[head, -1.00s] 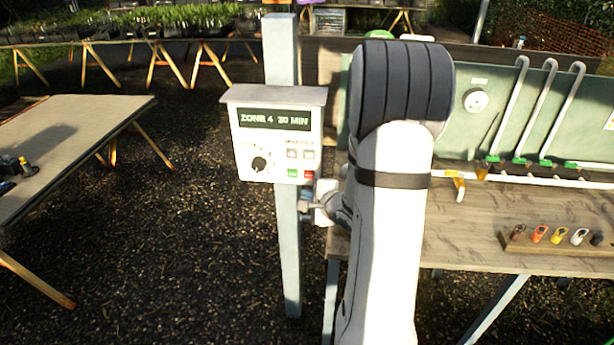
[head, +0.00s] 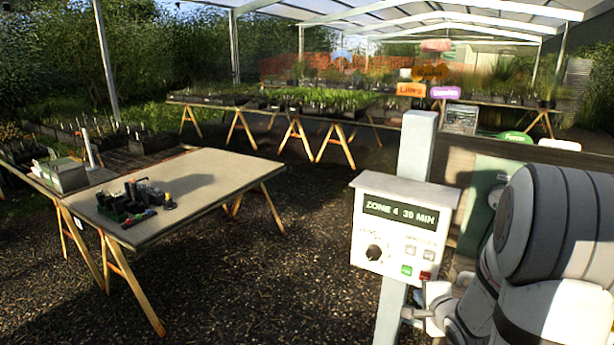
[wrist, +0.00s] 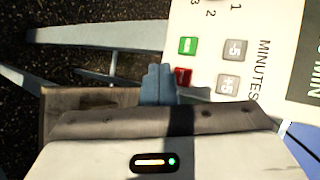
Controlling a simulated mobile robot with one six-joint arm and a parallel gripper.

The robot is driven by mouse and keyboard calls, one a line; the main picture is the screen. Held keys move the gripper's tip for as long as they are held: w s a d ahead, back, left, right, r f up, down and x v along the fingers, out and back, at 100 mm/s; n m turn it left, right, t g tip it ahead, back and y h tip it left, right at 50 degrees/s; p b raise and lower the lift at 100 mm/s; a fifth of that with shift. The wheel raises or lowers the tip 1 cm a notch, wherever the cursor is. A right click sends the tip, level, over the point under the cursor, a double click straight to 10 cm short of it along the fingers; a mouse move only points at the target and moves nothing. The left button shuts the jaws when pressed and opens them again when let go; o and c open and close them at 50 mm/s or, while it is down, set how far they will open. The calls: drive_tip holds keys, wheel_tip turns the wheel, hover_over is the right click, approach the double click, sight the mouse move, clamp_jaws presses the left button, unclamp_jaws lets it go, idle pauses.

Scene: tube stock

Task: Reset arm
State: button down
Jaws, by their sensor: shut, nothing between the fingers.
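My gripper (head: 412,313) is shut and empty. In the head view it is just below the lower right of a white control box (head: 372,268) on a grey post (head: 416,150). The box display reads "ZONE 4 30 MIN". In the wrist view my gripper's closed fingertips (wrist: 158,72) are beside the red button (wrist: 182,77) and near the green button (wrist: 187,46). I cannot tell whether they touch the box. Grey buttons (wrist: 232,50) marked with 5s are farther right. My arm fills the lower right of the head view.
A trestle table (head: 225,172) at left holds a dark rack of small items (head: 130,200). Plant benches (head: 330,100) stand behind. Gravel floor (head: 260,280) is clear between the table and the post. A green panel (head: 482,200) stands behind my arm.

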drive_tip(key=s+a+r+n+g+b, duration=0.2)
drive_tip(key=s+a+n+g, duration=0.2)
drive_tip(key=s+a+n, duration=0.4)
drive_tip(key=s+a+r+n+g+b, duration=0.3)
drive_tip(key=s+a+n, duration=0.5)
drive_tip(key=s, duration=0.8)
drive_tip(key=n+g, duration=0.1)
drive_tip(key=n, duration=0.1)
drive_tip(key=shift+a+r+n+g, duration=0.15)
drive_tip(key=shift+r+n+g, duration=0.15)
drive_tip(key=shift+r, duration=0.05)
drive_tip(key=c, duration=2.2)
unclamp_jaws()
